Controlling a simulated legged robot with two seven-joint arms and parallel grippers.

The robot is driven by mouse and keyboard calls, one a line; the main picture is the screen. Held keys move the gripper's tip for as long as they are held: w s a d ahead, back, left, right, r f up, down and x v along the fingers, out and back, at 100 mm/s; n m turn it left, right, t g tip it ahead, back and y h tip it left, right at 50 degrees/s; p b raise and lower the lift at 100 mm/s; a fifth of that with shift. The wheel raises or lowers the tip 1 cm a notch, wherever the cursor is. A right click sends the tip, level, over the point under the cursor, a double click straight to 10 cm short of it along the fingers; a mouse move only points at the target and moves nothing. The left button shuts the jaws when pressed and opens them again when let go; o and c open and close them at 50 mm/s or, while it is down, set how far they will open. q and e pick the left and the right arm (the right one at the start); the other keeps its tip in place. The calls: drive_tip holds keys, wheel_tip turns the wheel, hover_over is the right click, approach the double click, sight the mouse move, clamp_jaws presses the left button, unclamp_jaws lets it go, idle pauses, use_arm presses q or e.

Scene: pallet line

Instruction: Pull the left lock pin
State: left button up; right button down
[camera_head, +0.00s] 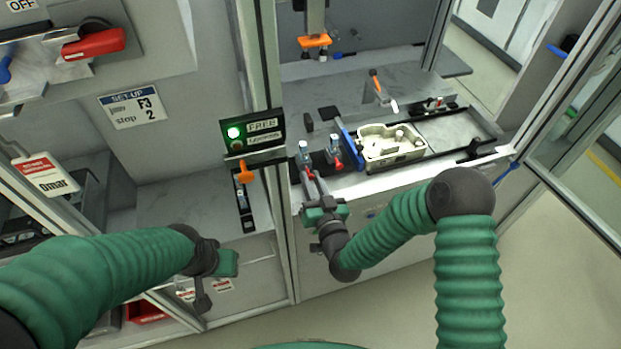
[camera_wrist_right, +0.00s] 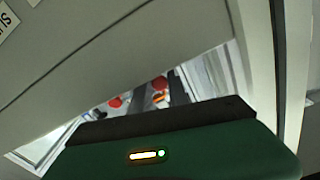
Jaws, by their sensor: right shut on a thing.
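Two lock pins stand at the left end of the fixture. The left lock pin (camera_head: 304,151) has a pale metal top and red at its base. The right lock pin (camera_head: 333,149) looks alike and stands just beside it. My right gripper (camera_head: 309,174) reaches up from the front edge and is shut on the left lock pin at its red lower part. In the right wrist view two red knobs (camera_wrist_right: 115,102) (camera_wrist_right: 159,83) show beyond the gripper body, which hides the grip. My left gripper (camera_head: 202,298) hangs low at the left, away from the pins; its fingers are unclear.
A pale metal casting (camera_head: 390,146) sits in the fixture, right of a blue bar (camera_head: 348,142). A panel with a lit green lamp (camera_head: 234,132) reads FREE. An orange handle (camera_head: 243,172) and a frame post stand left of the pins.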

drive_tip(key=shift+v, duration=1.15)
use_arm(q)
drive_tip(key=shift+s+d, duration=0.25)
drive_tip(key=shift+s, duration=0.25)
use_arm(e)
drive_tip(key=shift+w, duration=0.1)
use_arm(q)
drive_tip(key=shift+s, duration=0.15)
use_arm(e)
drive_tip(key=c, duration=1.5)
unclamp_jaws()
drive_tip(key=shift+c, duration=0.2)
